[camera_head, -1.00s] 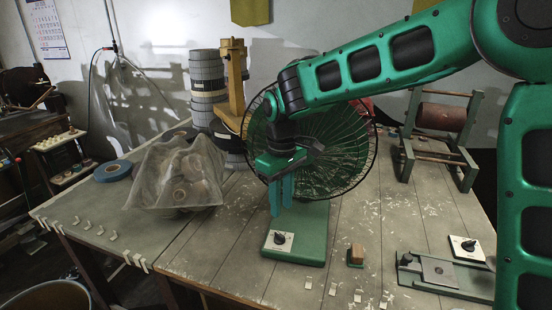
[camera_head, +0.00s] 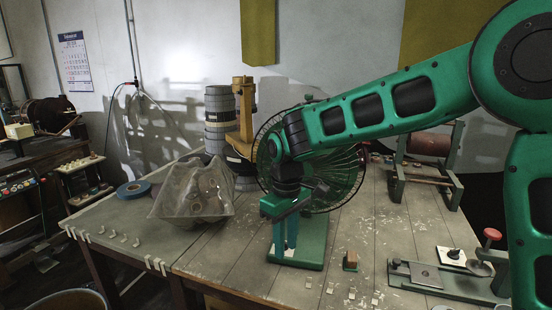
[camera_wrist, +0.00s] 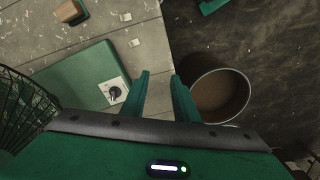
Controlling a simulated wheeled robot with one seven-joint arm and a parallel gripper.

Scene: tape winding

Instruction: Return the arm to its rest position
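My arm reaches from the right across the green wire-caged fan (camera_head: 345,170). My gripper (camera_head: 285,246) hangs pointing down in front of the fan, over its green base (camera_head: 315,240). In the wrist view, the two green fingers of my gripper (camera_wrist: 159,78) stand apart with nothing between them. The fan's base (camera_wrist: 80,77) and its dial (camera_wrist: 113,91) lie to the left of the fingers there. My arm and gripper hide part of the fan in the head view.
The wooden table (camera_head: 240,260) bears a translucent bag (camera_head: 195,190), a blue tape roll (camera_head: 133,189), a small wooden block (camera_head: 351,259) and a clamp fixture (camera_head: 440,275). A round bin (camera_wrist: 220,95) stands on the floor past the table edge. Stacked grey rolls (camera_head: 218,125) stand behind.

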